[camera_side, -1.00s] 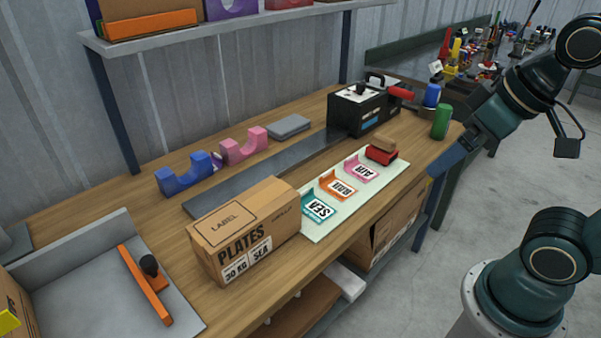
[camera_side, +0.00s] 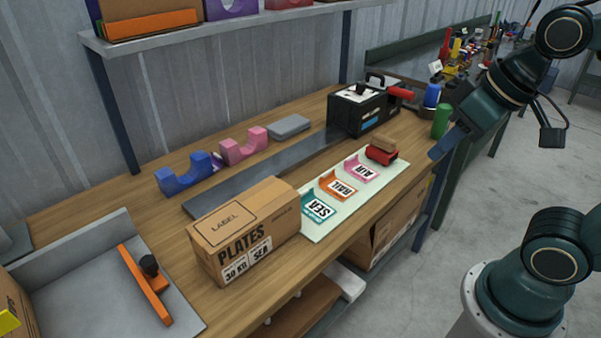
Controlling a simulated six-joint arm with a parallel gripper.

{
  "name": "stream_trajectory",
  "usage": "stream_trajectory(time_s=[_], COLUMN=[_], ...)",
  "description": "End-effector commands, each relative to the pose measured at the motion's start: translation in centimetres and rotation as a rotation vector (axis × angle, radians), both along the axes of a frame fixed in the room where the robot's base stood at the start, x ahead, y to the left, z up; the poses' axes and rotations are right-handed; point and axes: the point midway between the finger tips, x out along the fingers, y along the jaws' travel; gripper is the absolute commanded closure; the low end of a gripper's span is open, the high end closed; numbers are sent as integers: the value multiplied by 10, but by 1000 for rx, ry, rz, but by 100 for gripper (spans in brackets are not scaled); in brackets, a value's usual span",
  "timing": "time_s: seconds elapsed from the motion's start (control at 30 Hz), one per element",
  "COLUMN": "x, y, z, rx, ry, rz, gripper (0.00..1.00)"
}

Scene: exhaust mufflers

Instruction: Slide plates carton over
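The plates carton (camera_side: 243,231) is a closed brown box marked "PLATES", "30 KG" and "SEA", with "LABEL" on its top. It sits upright on the wooden bench, left of a pale mat and in front of a dark flat strip. My gripper (camera_side: 440,149) is at the bench's right end, near a green cylinder, well apart from the carton. It shows as a dark blue-grey end piece pointing down and left. Its fingers cannot be made out, so I cannot tell whether it is open or shut.
A pale mat (camera_side: 313,232) holds SEA, RAIL and AIR cards and a red stamp-like block (camera_side: 381,156). The dark strip (camera_side: 203,204) lies behind. A grey tray (camera_side: 78,300) with an orange bar (camera_side: 146,283) is left. A black machine (camera_side: 357,108) and green cylinder (camera_side: 441,121) stand right.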

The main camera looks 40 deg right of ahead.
Motion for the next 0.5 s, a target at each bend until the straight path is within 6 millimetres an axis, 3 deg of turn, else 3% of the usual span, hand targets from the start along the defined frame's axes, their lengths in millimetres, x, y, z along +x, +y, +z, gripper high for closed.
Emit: stream_trajectory(time_s=[0.03,0.1,0.5], x=[7,17,84], y=[3,7,41], z=[0,0,-15], rx=[4,10,35], ry=[16,35,163], rz=[3,5,9], gripper=[88,100,100])
